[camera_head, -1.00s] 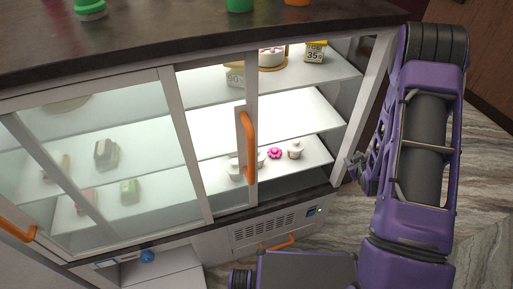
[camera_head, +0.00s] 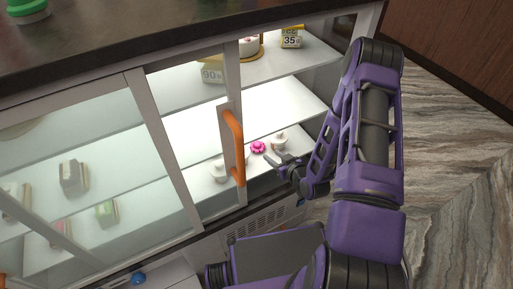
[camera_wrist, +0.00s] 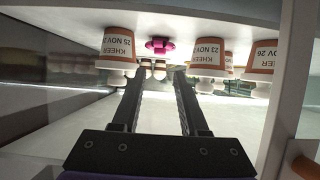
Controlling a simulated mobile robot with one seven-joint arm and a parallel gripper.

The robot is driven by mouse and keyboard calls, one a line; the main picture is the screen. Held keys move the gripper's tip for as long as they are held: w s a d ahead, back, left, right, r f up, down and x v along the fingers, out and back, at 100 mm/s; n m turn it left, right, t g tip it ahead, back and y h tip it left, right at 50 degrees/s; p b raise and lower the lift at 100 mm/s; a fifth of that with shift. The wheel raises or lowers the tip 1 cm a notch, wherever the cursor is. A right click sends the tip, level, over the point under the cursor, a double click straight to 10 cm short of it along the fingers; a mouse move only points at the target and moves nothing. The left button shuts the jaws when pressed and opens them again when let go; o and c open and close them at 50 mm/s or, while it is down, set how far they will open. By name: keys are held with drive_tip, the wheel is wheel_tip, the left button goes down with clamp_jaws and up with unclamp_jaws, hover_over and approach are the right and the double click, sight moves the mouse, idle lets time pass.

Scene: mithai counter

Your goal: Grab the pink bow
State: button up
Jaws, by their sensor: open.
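The pink bow (camera_head: 258,147) sits on the lowest shelf of the glass display case, inside the open section. In the wrist view the pink bow (camera_wrist: 159,45) is upside down near the top centre, between kheer cups and beyond my fingertips. My gripper (camera_head: 272,160) is at the shelf's front opening, just short of the bow and apart from it. In the wrist view my gripper (camera_wrist: 155,84) shows two dark fingers spread apart with nothing held between them.
A kheer cup (camera_wrist: 117,48) stands on one side of the bow and another kheer cup (camera_wrist: 208,56) on the other. A third cup (camera_wrist: 262,60) is farther right. The sliding door's orange handle (camera_head: 233,147) is close left of my gripper. The middle shelf (camera_head: 270,105) is bare.

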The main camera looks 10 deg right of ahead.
sight(258, 145)
drive_tip(key=b+x, duration=0.1)
drive_tip(key=x, duration=1)
drive_tip(key=shift+w, duration=0.2)
drive_tip(key=shift+r, duration=0.1)
clamp_jaws()
